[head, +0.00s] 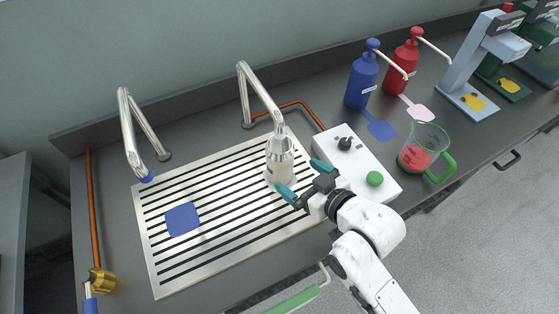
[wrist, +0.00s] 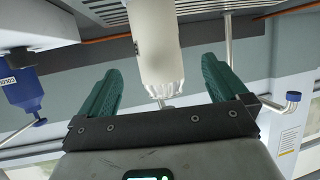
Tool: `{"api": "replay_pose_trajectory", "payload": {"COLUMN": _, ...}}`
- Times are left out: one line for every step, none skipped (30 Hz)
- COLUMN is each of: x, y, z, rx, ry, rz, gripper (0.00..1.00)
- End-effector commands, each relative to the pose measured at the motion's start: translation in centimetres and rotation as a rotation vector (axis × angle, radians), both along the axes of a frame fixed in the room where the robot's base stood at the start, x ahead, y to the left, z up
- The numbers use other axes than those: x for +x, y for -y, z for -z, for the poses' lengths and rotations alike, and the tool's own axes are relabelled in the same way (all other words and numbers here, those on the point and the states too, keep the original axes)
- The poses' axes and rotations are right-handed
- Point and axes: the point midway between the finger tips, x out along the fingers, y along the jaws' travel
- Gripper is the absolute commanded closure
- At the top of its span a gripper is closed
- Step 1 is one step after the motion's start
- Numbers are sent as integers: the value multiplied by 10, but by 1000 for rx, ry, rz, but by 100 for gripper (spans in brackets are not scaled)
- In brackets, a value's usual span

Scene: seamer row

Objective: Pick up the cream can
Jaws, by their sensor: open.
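The cream can (head: 279,164) stands upright on the slatted metal grate (head: 160,274), near its right side. It has a pale cream body and a silvery top with a nozzle. My gripper (head: 304,178) is open beside it, at its lower right in the head view, with one teal finger close to its base. In the wrist view, which looks upside down, the cream can (wrist: 155,42) appears between the two spread fingers of my gripper (wrist: 162,68), with a gap on each side. How deep it sits between them is hard to tell.
A bent metal tap (head: 258,92) rises behind the can, its end near the can's top. Another tap (head: 130,130) and a blue pad (head: 182,219) are left. A white control box (head: 352,158), a green-handled jug (head: 424,150) and blue (head: 362,82) and red (head: 403,66) pump bottles are right.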

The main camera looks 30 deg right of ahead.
Motion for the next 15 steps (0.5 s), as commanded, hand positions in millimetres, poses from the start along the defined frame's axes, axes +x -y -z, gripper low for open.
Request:
{"api": "replay_pose_trajectory", "payload": {"x": 9, "y": -2, "z": 1, "rx": 1, "ry": 1, "rz": 0, "gripper": 0}}
{"api": "replay_pose_trajectory", "payload": {"x": 13, "y": -3, "z": 3, "rx": 1, "ry": 1, "rz": 0, "gripper": 0}}
{"api": "replay_pose_trajectory", "payload": {"x": 18, "y": -4, "z": 6, "rx": 0, "ry": 1, "rz": 0, "gripper": 0}}
{"api": "replay_pose_trajectory", "payload": {"x": 21, "y": -4, "z": 7, "rx": 0, "ry": 1, "rz": 0, "gripper": 0}}
{"api": "replay_pose_trajectory", "payload": {"x": 24, "y": -5, "z": 9, "rx": 0, "ry": 0, "rz": 0, "gripper": 0}}
{"api": "replay_pose_trajectory", "payload": {"x": 28, "y": -6, "z": 10, "rx": 0, "ry": 0, "rz": 0, "gripper": 0}}
{"api": "replay_pose_trajectory", "payload": {"x": 30, "y": -6, "z": 11, "rx": 0, "ry": 0, "rz": 0, "gripper": 0}}
{"api": "replay_pose_trajectory", "payload": {"x": 31, "y": -6, "z": 12, "rx": 0, "ry": -1, "rz": 0, "gripper": 0}}
{"api": "replay_pose_trajectory", "payload": {"x": 33, "y": -6, "z": 13, "rx": 0, "ry": -2, "rz": 0, "gripper": 0}}
{"api": "replay_pose_trajectory", "payload": {"x": 34, "y": -7, "z": 14, "rx": 0, "ry": -2, "rz": 0, "gripper": 0}}
{"api": "replay_pose_trajectory", "payload": {"x": 36, "y": -7, "z": 14, "rx": 0, "ry": -2, "rz": 0, "gripper": 0}}
{"api": "replay_pose_trajectory", "payload": {"x": 40, "y": -7, "z": 15, "rx": -1, "ry": -2, "rz": 0, "gripper": 0}}
{"api": "replay_pose_trajectory", "payload": {"x": 43, "y": -8, "z": 17, "rx": -1, "ry": -2, "rz": 0, "gripper": 0}}
{"api": "replay_pose_trajectory", "payload": {"x": 46, "y": -8, "z": 18, "rx": -1, "ry": -2, "rz": 0, "gripper": 0}}
{"api": "replay_pose_trajectory", "payload": {"x": 52, "y": -8, "z": 20, "rx": 0, "ry": -2, "rz": 0, "gripper": 0}}
